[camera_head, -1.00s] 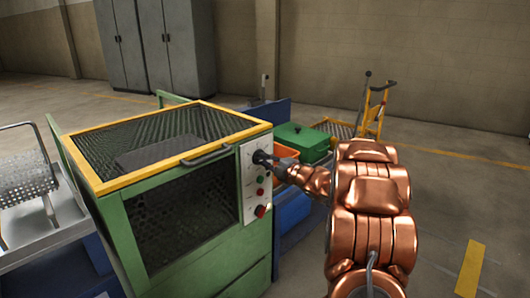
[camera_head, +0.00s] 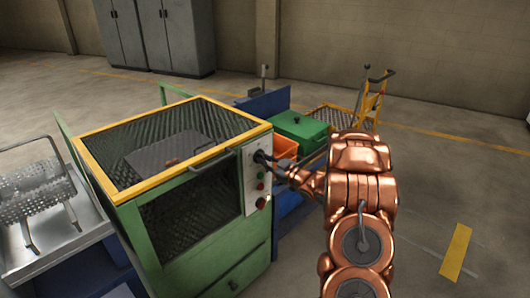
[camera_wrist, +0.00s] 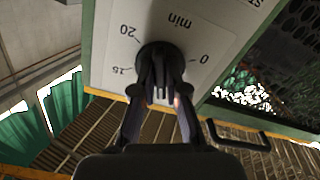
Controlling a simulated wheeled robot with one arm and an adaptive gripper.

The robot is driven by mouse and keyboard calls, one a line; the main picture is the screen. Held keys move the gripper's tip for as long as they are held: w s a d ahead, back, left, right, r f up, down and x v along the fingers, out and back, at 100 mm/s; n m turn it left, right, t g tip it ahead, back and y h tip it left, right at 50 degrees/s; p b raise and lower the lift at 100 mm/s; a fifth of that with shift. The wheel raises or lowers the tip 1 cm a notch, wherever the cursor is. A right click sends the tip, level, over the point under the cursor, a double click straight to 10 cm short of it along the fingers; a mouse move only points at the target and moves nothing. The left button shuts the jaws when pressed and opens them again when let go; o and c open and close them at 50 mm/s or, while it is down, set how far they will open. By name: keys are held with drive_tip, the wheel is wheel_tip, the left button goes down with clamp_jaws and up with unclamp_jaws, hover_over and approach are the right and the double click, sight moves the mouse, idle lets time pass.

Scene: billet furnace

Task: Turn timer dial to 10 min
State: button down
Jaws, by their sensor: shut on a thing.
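The timer dial (camera_wrist: 160,60) is a dark round knob on a white panel (camera_wrist: 108,22) marked "min", with 0, 15 and 20 readable in the wrist view. My gripper (camera_wrist: 160,92) is shut on the dial, one finger on each side of its grip. In the head view my gripper (camera_head: 270,162) reaches the panel's upper part from the right. The fingers hide part of the dial and some markings; a 10 mark and the pointer cannot be made out.
The green furnace (camera_head: 150,245) has a yellow-edged mesh top and a handle (camera_head: 215,158). A green box (camera_head: 300,128) and orange bin (camera_head: 285,148) stand behind. A metal rack (camera_head: 35,200) is at left.

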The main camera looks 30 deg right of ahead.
drive_tip(key=shift+m+p, duration=1.95)
drive_tip(key=shift+m, duration=0.25)
drive_tip(key=shift+f, duration=0.1)
drive_tip(key=c, duration=1.2)
unclamp_jaws()
drive_tip(key=v, duration=1.2)
